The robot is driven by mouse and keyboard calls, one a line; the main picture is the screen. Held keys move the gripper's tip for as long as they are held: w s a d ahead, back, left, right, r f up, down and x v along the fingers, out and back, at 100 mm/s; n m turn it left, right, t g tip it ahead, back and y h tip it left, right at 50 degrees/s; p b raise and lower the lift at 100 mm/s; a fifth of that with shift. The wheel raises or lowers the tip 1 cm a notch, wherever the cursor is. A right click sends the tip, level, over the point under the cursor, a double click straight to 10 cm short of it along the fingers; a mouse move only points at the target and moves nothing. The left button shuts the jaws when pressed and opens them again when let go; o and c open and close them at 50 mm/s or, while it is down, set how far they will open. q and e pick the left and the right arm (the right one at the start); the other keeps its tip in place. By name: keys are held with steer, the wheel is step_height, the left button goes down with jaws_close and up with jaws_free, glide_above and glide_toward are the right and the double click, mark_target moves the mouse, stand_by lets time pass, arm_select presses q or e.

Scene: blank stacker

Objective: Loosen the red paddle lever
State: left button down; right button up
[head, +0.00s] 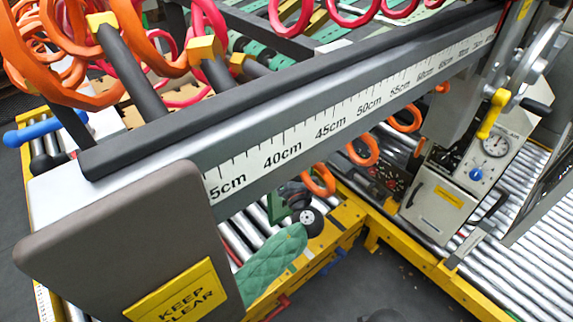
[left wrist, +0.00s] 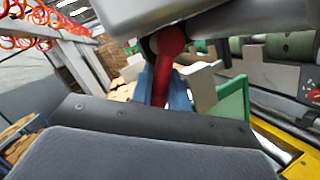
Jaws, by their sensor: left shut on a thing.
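In the left wrist view the red paddle lever (left wrist: 163,75) shows at the middle, with a rounded top under a grey housing. The blue fingers of my left gripper (left wrist: 160,98) stand on either side of it and are shut on it. Their lower ends are hidden behind a dark padded edge. In the head view I cannot make out my left gripper or its hold on the lever; the grey guard panel and the ruler beam cover much of that area. My right gripper is in neither view.
A grey beam with a centimetre scale (head: 330,125) crosses the head view. A grey panel with a yellow "KEEP CLEAR" label (head: 110,235) fills the lower left. Orange coils (head: 365,150) hang below the beam. A gauge box (head: 440,205) and roller conveyor (head: 520,270) stand right.

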arm_select(q)
steer(key=c, duration=1.3)
jaws_free()
steer(key=shift+c, duration=0.2)
